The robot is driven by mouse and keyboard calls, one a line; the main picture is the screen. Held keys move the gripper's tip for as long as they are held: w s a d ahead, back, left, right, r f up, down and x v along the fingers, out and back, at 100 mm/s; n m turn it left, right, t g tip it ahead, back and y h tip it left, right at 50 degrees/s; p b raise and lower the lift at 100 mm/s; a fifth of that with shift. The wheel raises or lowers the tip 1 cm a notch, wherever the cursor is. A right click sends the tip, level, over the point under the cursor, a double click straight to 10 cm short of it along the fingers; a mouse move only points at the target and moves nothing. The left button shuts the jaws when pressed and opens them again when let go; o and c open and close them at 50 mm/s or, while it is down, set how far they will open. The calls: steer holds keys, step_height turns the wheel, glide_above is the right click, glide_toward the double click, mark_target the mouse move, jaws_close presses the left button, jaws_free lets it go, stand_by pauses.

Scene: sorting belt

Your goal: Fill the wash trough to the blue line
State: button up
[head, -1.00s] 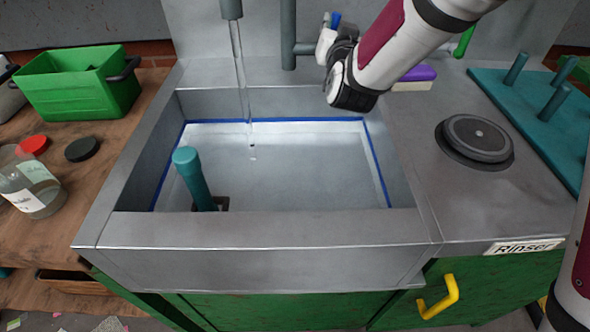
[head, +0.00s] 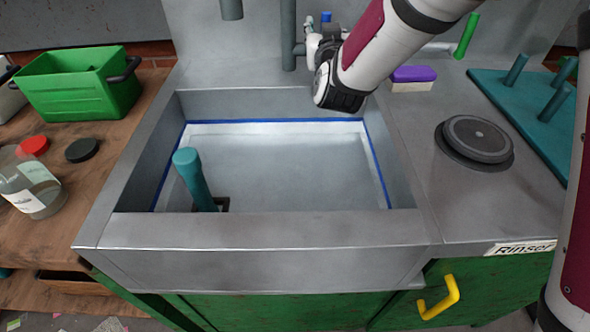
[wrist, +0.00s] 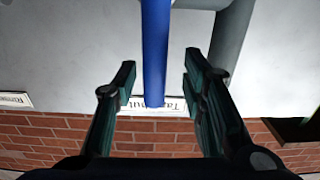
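The wash trough (head: 262,228) is a grey metal basin with a blue line (head: 270,120) around its inner walls. Clear water (head: 285,165) stands in it, its edge close to the line; I cannot tell whether it touches. The spout (head: 231,9) above has no stream falling from it. A teal plug handle (head: 195,178) stands at the trough's front left. My gripper (head: 322,38) is behind the trough by the blue tap lever (head: 326,17). In the wrist view my gripper (wrist: 160,80) is open, its fingers apart on either side of the blue lever (wrist: 155,50). A partly hidden label (wrist: 178,107) shows behind the lever.
A green lever (head: 466,36) and a purple brush (head: 413,75) are at the back right. A round black cap (head: 478,138) and a teal peg board (head: 535,110) lie to the right. A green crate (head: 75,85) and glass jar (head: 30,185) stand left.

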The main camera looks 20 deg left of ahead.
steer(key=shift+d+r, duration=0.1)
steer(key=b+v, duration=0.1)
steer(key=v, duration=0.7)
stand_by(0.5)
steer(key=shift+w+d+r, duration=0.1)
